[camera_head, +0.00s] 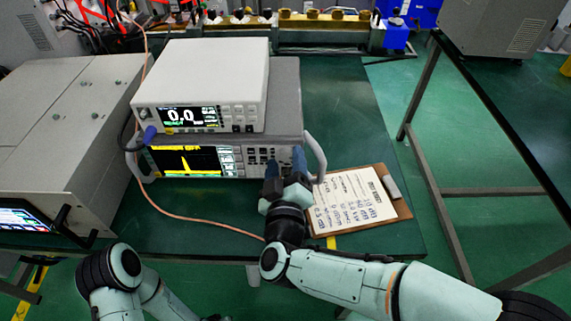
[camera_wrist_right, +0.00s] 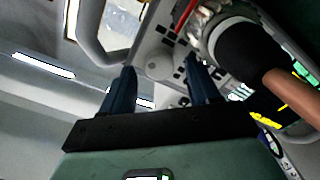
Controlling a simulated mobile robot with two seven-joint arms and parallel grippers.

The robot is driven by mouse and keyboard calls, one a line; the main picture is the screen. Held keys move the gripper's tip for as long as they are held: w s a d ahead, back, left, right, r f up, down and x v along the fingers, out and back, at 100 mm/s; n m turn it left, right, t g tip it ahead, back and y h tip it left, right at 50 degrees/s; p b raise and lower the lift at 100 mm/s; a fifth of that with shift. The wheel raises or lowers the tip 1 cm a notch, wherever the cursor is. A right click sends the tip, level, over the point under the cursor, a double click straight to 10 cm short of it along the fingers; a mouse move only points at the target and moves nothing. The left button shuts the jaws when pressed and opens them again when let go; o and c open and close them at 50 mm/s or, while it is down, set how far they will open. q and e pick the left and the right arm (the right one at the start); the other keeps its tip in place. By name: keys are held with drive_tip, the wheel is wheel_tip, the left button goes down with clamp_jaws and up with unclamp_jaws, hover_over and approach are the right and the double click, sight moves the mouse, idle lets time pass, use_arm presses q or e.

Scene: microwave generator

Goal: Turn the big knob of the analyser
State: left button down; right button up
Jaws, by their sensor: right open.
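The analyser (camera_head: 222,146) is the lower grey instrument, with a yellow trace on its dark screen. My right gripper (camera_head: 285,164) is in front of the right part of its panel. In the right wrist view, the big knob (camera_wrist_right: 158,67) is a pale round dial on the panel. The blue fingers of my right gripper (camera_wrist_right: 162,82) are open, one to either side of the knob in the picture, with gaps showing. I cannot tell the depth between fingertips and knob. The knob is not clear in the head view, behind the gripper. My left gripper is out of view.
A white instrument (camera_head: 205,70) reading 0.0 sits on the analyser. The analyser's right handle (camera_head: 315,157) stands close to my right gripper. A clipboard (camera_head: 362,200) lies on the green table to the right. An orange cable (camera_head: 190,217) crosses the table.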

drive_tip(key=shift+w, duration=0.1)
drive_tip(key=c, duration=1)
drive_tip(key=shift+c, duration=0.2)
drive_tip(key=shift+m, duration=0.3)
